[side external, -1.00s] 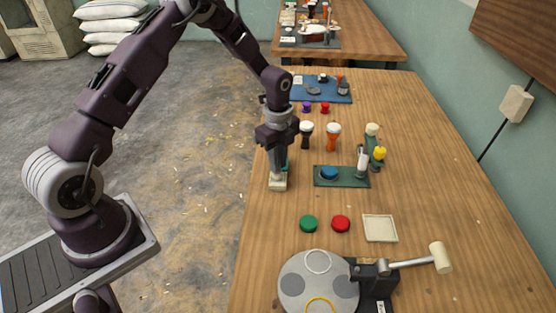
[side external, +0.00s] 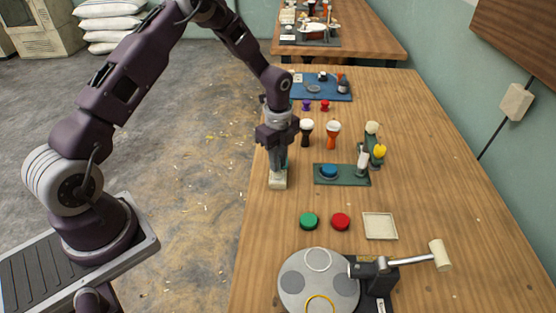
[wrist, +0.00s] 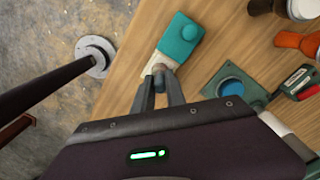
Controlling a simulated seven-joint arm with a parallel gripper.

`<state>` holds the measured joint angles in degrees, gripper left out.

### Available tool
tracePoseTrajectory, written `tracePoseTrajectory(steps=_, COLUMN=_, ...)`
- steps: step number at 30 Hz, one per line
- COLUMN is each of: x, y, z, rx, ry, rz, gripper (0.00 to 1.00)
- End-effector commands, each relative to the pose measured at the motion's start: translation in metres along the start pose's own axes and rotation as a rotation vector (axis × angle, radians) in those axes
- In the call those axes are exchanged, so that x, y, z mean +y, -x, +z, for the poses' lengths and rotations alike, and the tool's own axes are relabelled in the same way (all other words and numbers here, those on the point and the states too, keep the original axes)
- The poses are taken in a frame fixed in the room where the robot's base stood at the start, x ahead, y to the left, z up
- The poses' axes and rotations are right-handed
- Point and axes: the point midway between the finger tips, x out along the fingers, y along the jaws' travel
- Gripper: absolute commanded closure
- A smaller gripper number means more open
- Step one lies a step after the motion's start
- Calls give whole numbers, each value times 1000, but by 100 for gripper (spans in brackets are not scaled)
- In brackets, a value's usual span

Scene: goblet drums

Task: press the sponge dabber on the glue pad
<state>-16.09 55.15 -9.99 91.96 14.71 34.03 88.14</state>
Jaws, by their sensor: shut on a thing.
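My gripper (side external: 278,171) is low over the table's left edge, pointing down. In the wrist view its fingers (wrist: 159,76) are shut on a small rounded grey-brown knob (wrist: 159,68), which I take to be the handle of the sponge dabber. The dabber's lower part is hidden. The knob is over a pale cream base (wrist: 148,52), with a teal block (wrist: 180,40) beyond it; I cannot tell whether the knob is lifted clear. A round blue pad (side external: 329,172), likely the glue pad, lies in a green tray (side external: 347,182) to the gripper's right.
A white bottle (side external: 363,163) stands at the green tray's right end. Two goblet drums, one black (side external: 306,134) and one orange (side external: 333,134), stand behind it. Green (side external: 309,221) and red (side external: 341,221) discs, a cream square tray (side external: 380,226) and a grey turntable (side external: 318,283) are nearer the camera.

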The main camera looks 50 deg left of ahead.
Motion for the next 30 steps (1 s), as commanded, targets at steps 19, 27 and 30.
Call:
tracePoseTrajectory(steps=19, x=0, y=35, z=0, rx=0, ry=0, rz=1, gripper=100)
tracePoseTrajectory(steps=27, x=0, y=62, z=0, rx=0, ry=0, rz=0, gripper=100)
tracePoseTrajectory(steps=30, x=0, y=68, z=0, rx=0, ry=0, rz=1, gripper=100)
